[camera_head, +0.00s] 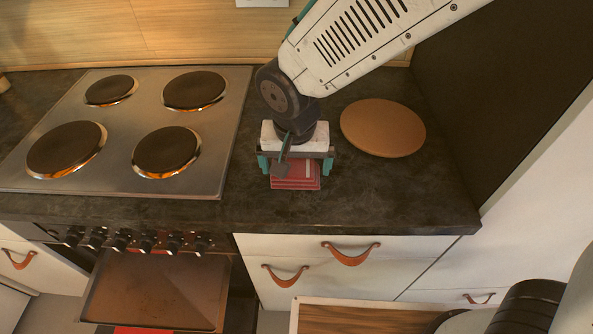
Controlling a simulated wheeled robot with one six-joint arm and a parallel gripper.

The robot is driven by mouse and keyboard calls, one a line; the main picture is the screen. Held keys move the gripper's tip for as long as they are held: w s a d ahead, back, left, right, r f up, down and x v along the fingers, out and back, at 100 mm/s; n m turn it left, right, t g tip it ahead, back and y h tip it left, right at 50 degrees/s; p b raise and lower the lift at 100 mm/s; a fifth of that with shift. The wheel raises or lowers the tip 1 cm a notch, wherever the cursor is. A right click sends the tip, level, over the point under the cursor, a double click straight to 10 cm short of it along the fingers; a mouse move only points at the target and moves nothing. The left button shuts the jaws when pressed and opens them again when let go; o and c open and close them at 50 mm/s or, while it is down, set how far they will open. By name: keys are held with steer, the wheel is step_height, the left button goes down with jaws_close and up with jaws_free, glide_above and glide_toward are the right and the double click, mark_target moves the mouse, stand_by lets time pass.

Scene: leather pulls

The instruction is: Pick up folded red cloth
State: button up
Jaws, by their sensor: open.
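The folded red cloth (296,183) lies on the dark countertop, right of the stove and near the counter's front edge. It looks like a small stack of red layers with a paler part on top. My gripper (296,170) is right above it, pointing down. Its teal fingers are apart, one at the left and one at the right of the cloth. The gripper body hides the back of the cloth. I cannot tell whether the fingers touch it.
A stove with several round black burners (165,152) is at the left. A round wooden board (382,127) lies on the counter (420,190) at the right. A dark tall panel (490,80) bounds the right side. Drawers with leather pulls (350,254) are below.

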mark_target(296, 168)
steer(key=shift+f, duration=0.4)
steer(key=c, duration=0.7)
steer(key=shift+r, duration=0.1)
steer(key=shift+w+r, duration=0.1)
steer(key=shift+r, duration=0.3)
steer(key=r, duration=0.2)
steer(key=shift+s+r, duration=0.4)
steer(key=s+r, duration=0.1)
steer(key=s, duration=1.4)
steer(key=shift+s+d+r, duration=0.15)
steer(key=shift+d, duration=0.3)
steer(key=shift+o, duration=0.4)
